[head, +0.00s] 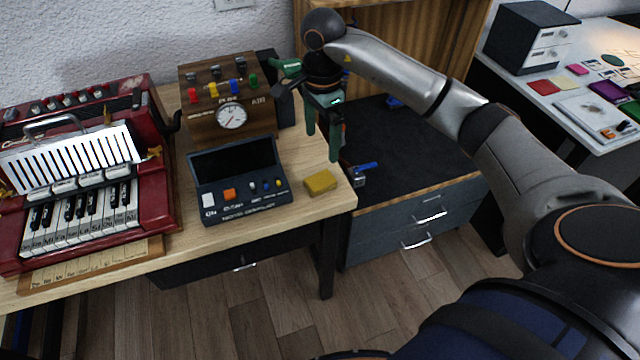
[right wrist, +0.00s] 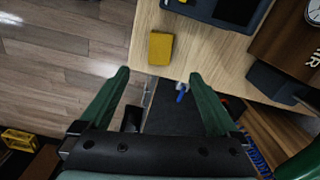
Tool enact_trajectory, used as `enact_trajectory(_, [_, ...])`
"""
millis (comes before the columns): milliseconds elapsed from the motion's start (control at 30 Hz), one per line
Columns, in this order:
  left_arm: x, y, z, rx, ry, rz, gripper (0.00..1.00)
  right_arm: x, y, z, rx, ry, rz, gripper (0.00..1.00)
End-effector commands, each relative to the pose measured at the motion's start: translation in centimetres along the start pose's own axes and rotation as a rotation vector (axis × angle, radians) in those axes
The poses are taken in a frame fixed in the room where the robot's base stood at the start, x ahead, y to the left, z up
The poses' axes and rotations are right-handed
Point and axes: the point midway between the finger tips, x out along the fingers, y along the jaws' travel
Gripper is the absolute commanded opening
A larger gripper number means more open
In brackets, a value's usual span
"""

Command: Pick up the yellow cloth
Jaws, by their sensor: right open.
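The yellow cloth (head: 320,182) is a small folded block lying on the wooden table (head: 345,198) near its right front corner. It also shows in the right wrist view (right wrist: 160,48), beyond the fingertips. My right gripper (head: 323,143) is open and empty, its green fingers pointing down. It is above and behind the cloth in the head view, apart from it. In the right wrist view, the gripper's fingers (right wrist: 160,76) stand wide apart with the cloth ahead between their lines. My left gripper is not in view.
A dark console with a screen (head: 237,175) stands just left of the cloth. Behind it is a wooden box with a gauge (head: 231,117). A red accordion (head: 80,180) fills the table's left. A dark drawer cabinet (head: 420,210) with a blue-handled item (head: 366,167) stands right of the table.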

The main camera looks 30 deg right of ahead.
Motion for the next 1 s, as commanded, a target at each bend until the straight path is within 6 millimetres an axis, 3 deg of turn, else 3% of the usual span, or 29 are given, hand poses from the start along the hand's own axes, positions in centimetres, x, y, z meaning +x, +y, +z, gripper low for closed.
enact_trajectory(300, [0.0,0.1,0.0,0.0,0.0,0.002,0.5,5.5,0.1,-0.1,0.001,0.005,0.004,0.97])
enact_trajectory(567, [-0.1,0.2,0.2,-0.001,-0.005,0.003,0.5,7.6,0.1,0.0,0.0,0.003,0.004,0.97])
enact_trajectory(800, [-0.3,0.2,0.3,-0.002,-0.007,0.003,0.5,11.1,0.0,0.2,0.0,0.002,0.004,0.97])
enact_trajectory(1000, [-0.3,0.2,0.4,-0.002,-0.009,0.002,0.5,12.0,-0.1,0.2,0.001,0.003,0.0,0.97])
